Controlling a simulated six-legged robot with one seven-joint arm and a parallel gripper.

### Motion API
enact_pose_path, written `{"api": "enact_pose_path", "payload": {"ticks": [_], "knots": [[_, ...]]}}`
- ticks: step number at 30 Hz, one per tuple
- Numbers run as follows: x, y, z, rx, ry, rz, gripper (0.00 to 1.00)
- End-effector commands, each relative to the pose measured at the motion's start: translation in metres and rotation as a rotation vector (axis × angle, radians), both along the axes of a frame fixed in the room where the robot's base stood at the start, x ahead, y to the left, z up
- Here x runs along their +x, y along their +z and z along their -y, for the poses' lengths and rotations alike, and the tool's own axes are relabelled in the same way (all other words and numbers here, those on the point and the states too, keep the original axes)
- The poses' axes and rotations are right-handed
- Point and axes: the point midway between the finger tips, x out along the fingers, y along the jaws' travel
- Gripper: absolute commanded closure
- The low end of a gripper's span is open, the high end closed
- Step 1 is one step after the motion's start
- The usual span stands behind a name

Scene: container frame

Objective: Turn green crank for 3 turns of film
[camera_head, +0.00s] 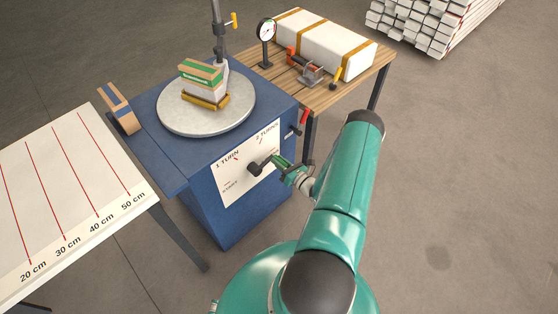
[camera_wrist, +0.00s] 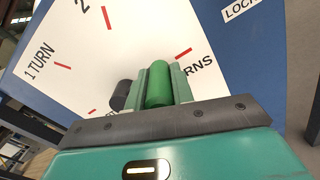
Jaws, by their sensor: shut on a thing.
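The green crank handle (camera_wrist: 158,86) stands between my two fingers in the wrist view. My gripper (camera_head: 283,164) is shut on it in front of the blue turntable cabinet (camera_head: 203,195). A black crank hub (camera_wrist: 120,96) shows just left of the fingers; in the head view a black crank part (camera_head: 257,167) is beside the gripper. The white dial plate (camera_head: 232,187) behind it has red marks and labels including "1 TURN" and "2 TURNS". My gripper hides most of the handle in the head view.
A grey mast (camera_head: 219,38) with a yellow knob rises behind the turntable. A wooden table (camera_head: 290,82) with a gauge (camera_head: 266,31), a white strapped package (camera_head: 325,42) and tools stands behind. A white measuring table (camera_head: 75,200) is left. Floor is clear at right.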

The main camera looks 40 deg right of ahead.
Motion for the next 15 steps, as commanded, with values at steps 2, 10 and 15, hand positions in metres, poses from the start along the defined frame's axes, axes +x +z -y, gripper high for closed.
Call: {"api": "enact_pose_path", "payload": {"ticks": [2,10,15], "knots": [[-0.002,-0.007,0.002,0.050,-0.004,-0.006,1.00],[-0.002,-0.018,0.002,0.072,-0.002,-0.007,1.00],[-0.002,-0.020,0.002,0.071,-0.001,-0.007,1.00]]}}
